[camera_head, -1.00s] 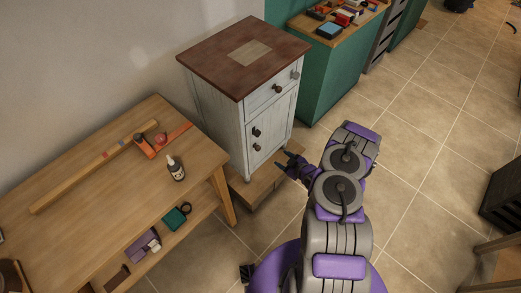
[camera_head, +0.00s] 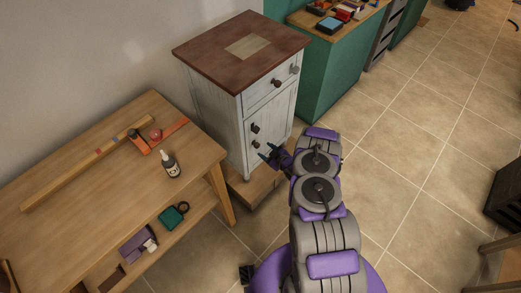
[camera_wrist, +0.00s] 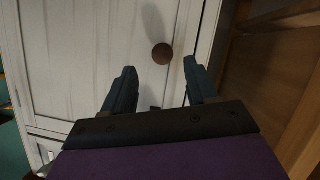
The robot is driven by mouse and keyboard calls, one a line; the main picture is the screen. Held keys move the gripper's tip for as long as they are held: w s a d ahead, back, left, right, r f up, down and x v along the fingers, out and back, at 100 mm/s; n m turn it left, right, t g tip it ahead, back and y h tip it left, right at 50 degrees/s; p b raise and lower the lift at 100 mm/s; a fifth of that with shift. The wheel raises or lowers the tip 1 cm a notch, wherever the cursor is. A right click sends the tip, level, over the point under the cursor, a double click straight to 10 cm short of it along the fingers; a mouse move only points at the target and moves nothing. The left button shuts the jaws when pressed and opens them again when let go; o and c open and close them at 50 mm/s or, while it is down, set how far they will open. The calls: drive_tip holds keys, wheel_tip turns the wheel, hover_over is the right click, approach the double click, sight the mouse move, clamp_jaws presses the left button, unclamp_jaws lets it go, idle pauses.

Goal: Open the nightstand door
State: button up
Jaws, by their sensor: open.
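The nightstand (camera_head: 219,107) is white with a reddish-brown top and stands against the wall. Two dark round knobs sit at the door's left edge in the head view, an upper one (camera_head: 255,128) and a lower one (camera_head: 256,143). My gripper (camera_head: 265,151) is open and empty in front of the lower knob. In the wrist view one brown knob (camera_wrist: 162,54) shows on the white door, just beyond and between the open fingertips (camera_wrist: 160,70). The fingers appear not to touch it.
A wooden workbench (camera_head: 95,178) stands left of the nightstand, with a glue bottle (camera_head: 169,164) and tools on it. A low wooden plinth (camera_head: 252,188) is under the nightstand. A green cabinet (camera_head: 330,72) stands at right.

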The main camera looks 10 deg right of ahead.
sight(258, 147)
drive_tip(key=b+x, duration=0.1)
drive_tip(key=x, duration=0.4)
drive_tip(key=shift+a+f, duration=0.1)
drive_tip(key=shift+a, duration=0.25)
drive_tip(key=shift+d, duration=0.1)
drive_tip(key=shift+c, duration=0.4)
clamp_jaws()
